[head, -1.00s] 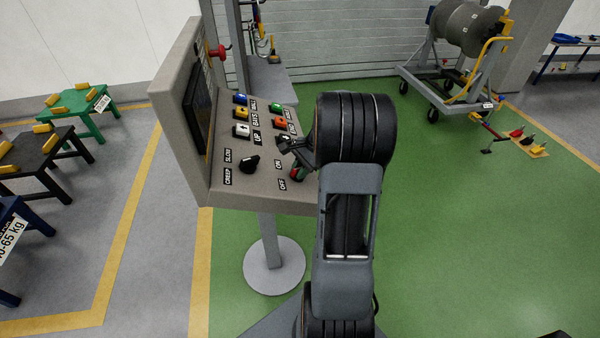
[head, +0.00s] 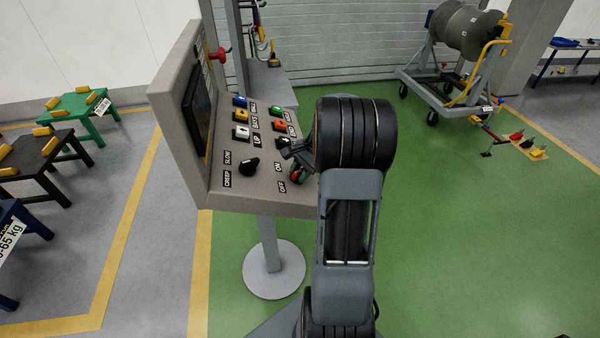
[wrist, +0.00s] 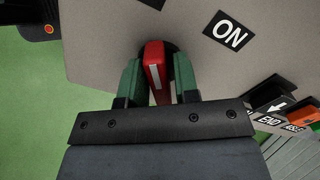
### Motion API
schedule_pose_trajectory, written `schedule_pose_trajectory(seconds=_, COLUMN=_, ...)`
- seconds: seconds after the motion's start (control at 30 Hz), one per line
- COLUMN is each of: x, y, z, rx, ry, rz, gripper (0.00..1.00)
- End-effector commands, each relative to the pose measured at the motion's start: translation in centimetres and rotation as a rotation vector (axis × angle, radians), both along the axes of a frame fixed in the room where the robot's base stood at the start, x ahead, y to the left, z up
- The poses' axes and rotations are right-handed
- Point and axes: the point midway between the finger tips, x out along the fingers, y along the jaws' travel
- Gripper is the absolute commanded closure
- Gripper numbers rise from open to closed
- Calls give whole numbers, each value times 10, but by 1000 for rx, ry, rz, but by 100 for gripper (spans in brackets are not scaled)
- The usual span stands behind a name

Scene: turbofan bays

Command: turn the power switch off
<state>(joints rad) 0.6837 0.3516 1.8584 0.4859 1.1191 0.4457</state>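The power switch is a red lever with a pale stripe (wrist: 154,66), mounted on the grey console panel. In the wrist view it stands between the two green fingers of my gripper (wrist: 158,80). A narrow gap shows on the lever's right side; the left finger is very close, and I cannot tell whether it touches. The ON label (wrist: 229,31) is to the right of the lever. In the head view my gripper (head: 298,173) is at the console's near right corner, partly hidden by my arm. The OFF label (head: 282,187) shows beside it.
The console (head: 235,190) also carries a black rotary knob (head: 249,166), several coloured buttons and a red mushroom button (head: 217,54). A wheeled stand with an engine part (head: 467,30) is at the back right.

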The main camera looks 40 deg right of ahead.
Motion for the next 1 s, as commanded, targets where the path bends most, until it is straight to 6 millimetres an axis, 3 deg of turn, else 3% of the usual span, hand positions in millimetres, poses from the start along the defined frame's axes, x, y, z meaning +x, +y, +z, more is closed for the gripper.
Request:
schedule_pose_trajectory(seconds=0.13, x=0, y=0, z=0, rx=1, ry=1, rz=-2, gripper=57)
schedule_pose_trajectory(seconds=0.47, x=-1, y=-3, z=5, rx=1, ry=0, rz=-3, gripper=57)
schedule_pose_trajectory(seconds=1.0, x=-18, y=-43, z=94, rx=0, ry=-1, rz=-3, gripper=57)
